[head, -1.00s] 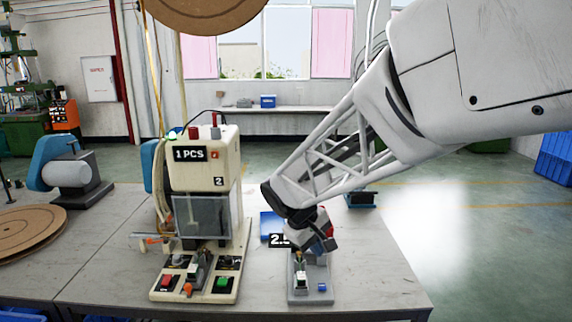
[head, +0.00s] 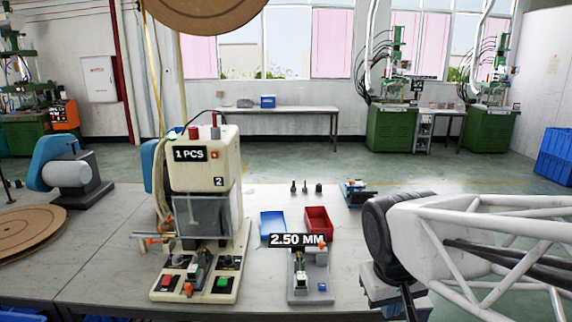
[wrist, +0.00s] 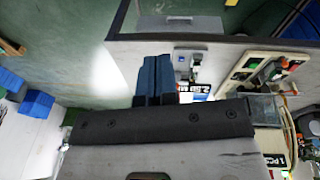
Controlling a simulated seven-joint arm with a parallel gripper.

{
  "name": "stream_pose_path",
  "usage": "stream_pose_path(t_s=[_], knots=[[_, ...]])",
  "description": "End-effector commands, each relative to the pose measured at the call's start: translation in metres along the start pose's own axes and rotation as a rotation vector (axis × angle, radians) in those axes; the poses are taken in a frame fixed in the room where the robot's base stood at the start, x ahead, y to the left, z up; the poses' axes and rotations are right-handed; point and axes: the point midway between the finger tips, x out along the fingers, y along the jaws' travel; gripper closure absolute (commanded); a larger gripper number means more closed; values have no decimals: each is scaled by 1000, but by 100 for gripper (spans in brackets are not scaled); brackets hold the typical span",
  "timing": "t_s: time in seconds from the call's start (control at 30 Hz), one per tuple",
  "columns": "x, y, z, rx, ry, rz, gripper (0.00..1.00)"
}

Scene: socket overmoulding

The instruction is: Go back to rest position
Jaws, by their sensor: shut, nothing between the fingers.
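My gripper (wrist: 152,80) shows in the wrist view with its two dark blue fingers together and nothing between them. In the head view my arm is folded at the lower right, beside the table's right edge, and the fingertips are hard to make out there. The small grey fixture (head: 310,278) labelled 2.50 MM stands on the table to the left of my arm, apart from it. It also shows in the wrist view (wrist: 187,66). The cream press machine (head: 205,165) marked 1 PCS stands further left.
A blue tray (head: 272,224) and a red tray (head: 318,220) lie behind the fixture. Several small tools stand at the table's back edge, with a blue device (head: 355,192) near them. A brown disc (head: 30,230) lies at the left. Floor is open right of the table.

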Motion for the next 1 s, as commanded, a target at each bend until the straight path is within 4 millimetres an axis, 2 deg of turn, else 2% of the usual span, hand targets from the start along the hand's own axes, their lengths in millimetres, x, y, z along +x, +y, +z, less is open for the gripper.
stream_pose_path(t_s=[0.03, 0.2, 0.4, 1.0], knots=[[-1, 2, 12, 27, 10, -11, 100], [-3, 3, 41, 101, 37, -47, 100], [-2, 2, 60, 152, 55, -72, 100], [-2, 2, 64, 162, 58, -78, 100]])
